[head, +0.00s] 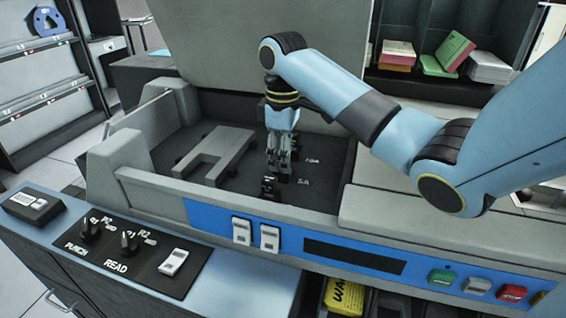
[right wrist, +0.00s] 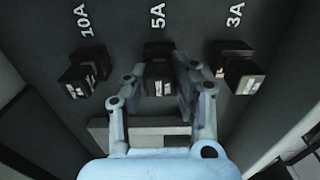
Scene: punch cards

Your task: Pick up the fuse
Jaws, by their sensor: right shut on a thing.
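My right gripper (head: 279,172) reaches down into the recessed tray of the blue and grey machine. In the right wrist view, the right gripper (right wrist: 161,88) is shut on the black fuse (right wrist: 157,82) beside the label 5A, the middle one of three. The fuse's lower end carries a small pale label. It is not clear whether it still sits in its socket. A black fuse (right wrist: 82,80) stands at the left by 10A, and another (right wrist: 240,76) at the right by 3A. The near fuse (head: 269,187) shows in the head view. My left gripper is out of view.
A grey U-shaped block (head: 222,150) lies left of the gripper in the tray. The tray's front wall carries a blue switch panel (head: 330,243). A raised lid (head: 270,45) stands behind. A shelf with card stacks (head: 487,67) is at the back right.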

